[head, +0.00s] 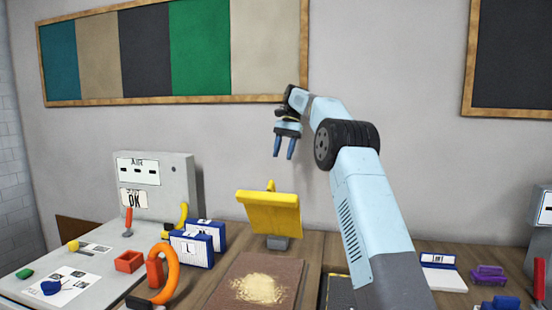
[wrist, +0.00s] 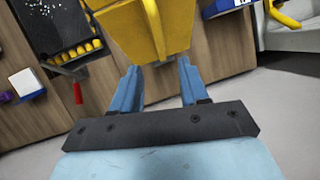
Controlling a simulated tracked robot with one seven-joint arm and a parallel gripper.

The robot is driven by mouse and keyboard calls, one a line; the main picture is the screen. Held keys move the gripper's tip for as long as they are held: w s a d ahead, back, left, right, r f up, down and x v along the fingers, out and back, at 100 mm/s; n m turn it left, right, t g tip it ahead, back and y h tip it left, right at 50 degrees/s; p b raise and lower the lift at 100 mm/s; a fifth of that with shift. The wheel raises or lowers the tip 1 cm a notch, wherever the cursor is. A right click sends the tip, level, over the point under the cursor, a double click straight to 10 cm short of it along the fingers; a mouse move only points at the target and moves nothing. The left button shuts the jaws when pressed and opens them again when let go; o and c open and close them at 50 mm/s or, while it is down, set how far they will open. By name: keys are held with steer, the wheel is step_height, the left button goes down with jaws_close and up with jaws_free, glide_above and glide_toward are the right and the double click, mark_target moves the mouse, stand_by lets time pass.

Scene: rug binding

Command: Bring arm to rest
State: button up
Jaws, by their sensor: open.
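My arm rises from the lower right of the head view and bends over at its elbow. My gripper (head: 284,157) hangs in the air above the workbench, its two blue fingers pointing down and apart, with nothing between them. In the wrist view my gripper (wrist: 158,75) also shows open and empty. A yellow tilted piece with a handle (head: 270,215) stands on the bench below and slightly left of the fingers in the head view. It also fills the top middle of the wrist view (wrist: 145,25), beyond the fingertips. I cannot tell the exact gap.
A brown mat with a tan pile (head: 258,288) lies in front. An orange ring-shaped tool (head: 172,275), blue-and-white boxes (head: 190,248) and a red tray (head: 129,261) are left. A grey AIR panel (head: 155,185) stands behind. A purple piece (head: 487,274) lies right. The air around my gripper is clear.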

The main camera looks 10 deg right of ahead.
steer(key=s+a+r+n+t+h, duration=0.15)
steer(key=s+r, duration=0.25)
steer(key=s, duration=0.8)
steer(key=s+r+n+t+h, duration=0.1)
steer(key=s+r+n+t, duration=0.2)
steer(key=s, duration=1)
steer(key=s+d+f+t, duration=0.1)
steer(key=s+f, duration=0.4)
steer(key=s, duration=0.4)
steer(key=s+d+f+n+t, duration=0.1)
steer(key=s+f, duration=0.4)
steer(key=s, duration=0.4)
steer(key=s+d+f+n+t, duration=0.1)
steer(key=s+f+t, duration=0.1)
steer(key=s+f, duration=0.3)
steer(key=s+h, duration=0.1)
steer(key=s, duration=0.3)
steer(key=shift+d, duration=0.25)
